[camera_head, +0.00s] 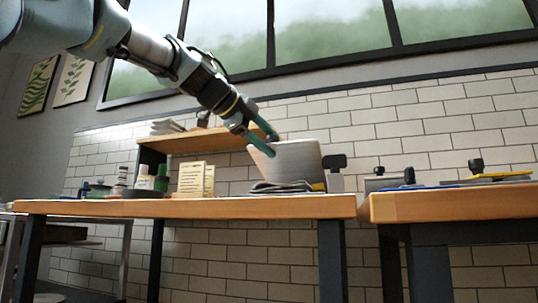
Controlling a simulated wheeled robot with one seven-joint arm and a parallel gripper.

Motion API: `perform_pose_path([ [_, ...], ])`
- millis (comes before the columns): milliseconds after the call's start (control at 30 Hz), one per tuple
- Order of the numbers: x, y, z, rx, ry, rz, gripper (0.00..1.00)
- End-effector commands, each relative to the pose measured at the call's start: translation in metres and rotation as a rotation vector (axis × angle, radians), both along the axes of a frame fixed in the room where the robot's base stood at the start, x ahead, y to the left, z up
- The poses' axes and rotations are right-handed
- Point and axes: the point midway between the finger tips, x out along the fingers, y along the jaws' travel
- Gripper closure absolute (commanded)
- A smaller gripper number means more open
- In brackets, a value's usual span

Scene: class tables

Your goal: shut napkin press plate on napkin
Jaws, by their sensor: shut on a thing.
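The press plate (297,162) is a light grey metal sheet, raised and tilted over the right part of the wooden table. My gripper (262,143) has its green fingers at the plate's upper left edge and is shut on it. A folded grey-green napkin (285,187) lies flat on the table below the plate. The plate stands apart from the napkin at its raised side. The plate's lower right edge is near a grey post with a black knob (335,163). The hinge itself is too small to make out.
The wooden table (180,208) also holds a cream card stand (195,179), bottles (160,178) and a dark round dish at its left. A wooden shelf (200,141) stands behind. A second table (450,203) at the right holds other clamp-like items (475,166). A gap separates the tables.

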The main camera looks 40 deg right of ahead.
Motion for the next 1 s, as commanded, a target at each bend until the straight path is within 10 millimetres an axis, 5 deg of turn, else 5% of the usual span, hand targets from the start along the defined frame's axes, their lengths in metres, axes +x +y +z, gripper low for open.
perform_pose_path([
  [33,-0.001,0.001,-0.016,0.005,0.003,-0.001,0.96],
  [400,-0.005,0.008,-0.044,0.012,0.008,-0.002,0.90],
  [1000,-0.005,0.009,-0.052,0.013,0.009,-0.001,0.87],
])
